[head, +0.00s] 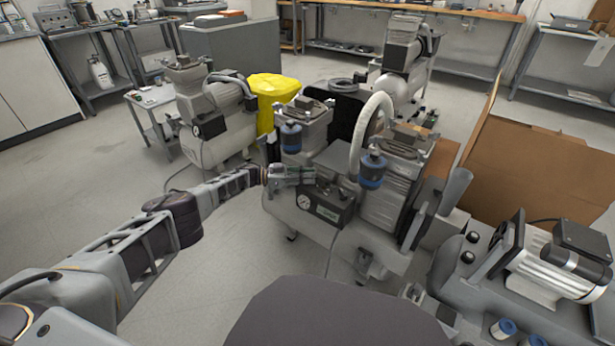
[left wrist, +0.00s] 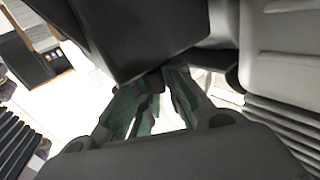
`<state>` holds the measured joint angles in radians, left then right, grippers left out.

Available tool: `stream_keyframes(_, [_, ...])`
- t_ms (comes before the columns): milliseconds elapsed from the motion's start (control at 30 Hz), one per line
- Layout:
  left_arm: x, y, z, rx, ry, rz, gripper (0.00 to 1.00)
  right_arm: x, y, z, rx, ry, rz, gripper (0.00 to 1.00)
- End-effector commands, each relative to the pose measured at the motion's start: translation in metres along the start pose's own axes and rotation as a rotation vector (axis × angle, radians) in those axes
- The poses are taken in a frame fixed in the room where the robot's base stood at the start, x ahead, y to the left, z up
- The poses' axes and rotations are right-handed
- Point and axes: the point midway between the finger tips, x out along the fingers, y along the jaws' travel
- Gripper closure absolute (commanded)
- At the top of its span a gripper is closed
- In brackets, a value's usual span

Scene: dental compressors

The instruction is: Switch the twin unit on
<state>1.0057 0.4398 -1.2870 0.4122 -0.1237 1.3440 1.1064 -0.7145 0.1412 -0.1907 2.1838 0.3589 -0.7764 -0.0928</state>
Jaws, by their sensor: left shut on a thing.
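The twin unit (head: 385,205) is a compressor with two motor heads, blue-capped filters and a pale curved hose over a light grey tank. A black control box (head: 328,207) with a round gauge (head: 305,202) sits on its front. My left gripper (head: 311,174) reaches in from the left to the top left of this box. In the left wrist view its green-padded fingers (left wrist: 162,82) converge against the underside of a dark box-like part (left wrist: 135,35). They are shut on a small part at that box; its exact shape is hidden. My right gripper is out of view.
A similar compressor (head: 215,125) stands behind left, beside a yellow cover (head: 272,90). Another compressor (head: 405,55) stands at the back. An open cardboard box (head: 540,170) and a motor unit (head: 545,265) are at the right. The floor at front left is clear.

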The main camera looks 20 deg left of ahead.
Motion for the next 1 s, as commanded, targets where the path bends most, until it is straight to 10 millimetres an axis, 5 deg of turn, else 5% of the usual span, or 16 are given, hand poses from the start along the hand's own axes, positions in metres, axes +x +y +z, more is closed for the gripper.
stream_keyframes(433, [0.0, 0.0, 0.0, 0.0, 0.0, 0.002, 1.0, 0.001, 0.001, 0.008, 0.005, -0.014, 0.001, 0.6])
stream_keyframes(467, [0.0, 0.0, 0.0, 0.0, 0.0, 0.002, 0.87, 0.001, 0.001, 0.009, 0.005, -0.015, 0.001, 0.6])
stream_keyframes(633, [0.0, 0.0, 0.0, 0.0, 0.0, 0.002, 0.67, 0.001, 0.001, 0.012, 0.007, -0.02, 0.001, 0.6])
stream_keyframes(1000, [-0.001, 0.0, 0.0, 0.0, 0.0, 0.001, 0.67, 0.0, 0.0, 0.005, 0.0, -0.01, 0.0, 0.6])
